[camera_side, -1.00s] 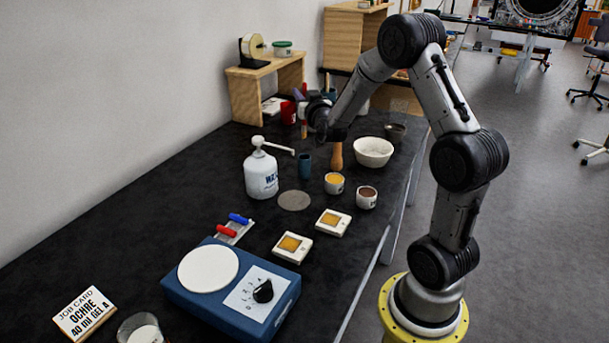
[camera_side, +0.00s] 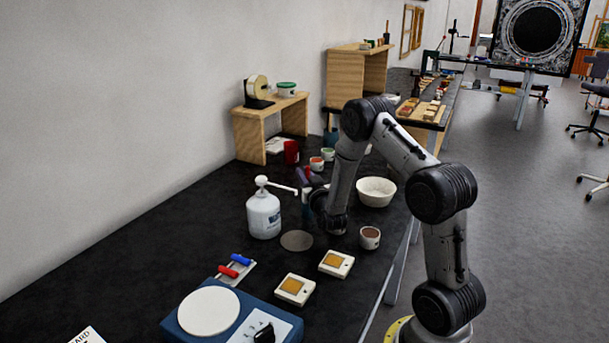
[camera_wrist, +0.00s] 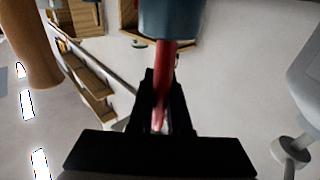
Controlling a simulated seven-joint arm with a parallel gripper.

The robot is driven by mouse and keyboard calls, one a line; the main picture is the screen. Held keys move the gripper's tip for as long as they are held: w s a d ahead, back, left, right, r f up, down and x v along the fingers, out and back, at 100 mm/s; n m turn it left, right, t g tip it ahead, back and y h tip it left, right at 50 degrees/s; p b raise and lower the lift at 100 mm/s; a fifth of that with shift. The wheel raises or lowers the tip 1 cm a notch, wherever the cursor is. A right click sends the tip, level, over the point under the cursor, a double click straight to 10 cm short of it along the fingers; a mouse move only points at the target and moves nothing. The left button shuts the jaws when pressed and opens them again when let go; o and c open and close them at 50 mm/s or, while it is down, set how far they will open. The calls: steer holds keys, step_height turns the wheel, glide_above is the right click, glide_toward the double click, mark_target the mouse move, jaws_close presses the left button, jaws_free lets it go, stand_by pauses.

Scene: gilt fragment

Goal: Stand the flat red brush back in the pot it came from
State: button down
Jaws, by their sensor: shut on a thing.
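The flat red brush (camera_wrist: 160,95) shows in the wrist view as a red length between my fingers. My gripper (camera_wrist: 161,110) is shut on it. The blue-grey pot (camera_wrist: 172,16) shows upside down, and the brush meets its rim edge. I cannot tell whether the brush is inside the pot or behind its edge. In the side view my gripper (camera_side: 314,197) is low over the table, beside the pot (camera_side: 306,214), and largely hides it. The brush's tip is hidden.
The pump bottle (camera_side: 263,215) stands left of the pot, its spout reaching towards it. A white bowl (camera_side: 376,192) and a brown paint cup (camera_side: 370,237) are to the right. The wooden handle (camera_wrist: 28,45) is close in the wrist view. A grey disc (camera_side: 297,240) lies in front.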

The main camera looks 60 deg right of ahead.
steer(key=shift+f, duration=0.15)
steer(key=c, duration=0.9)
jaws_free()
steer(key=shift+o, duration=0.2)
steer(key=v, duration=1.2)
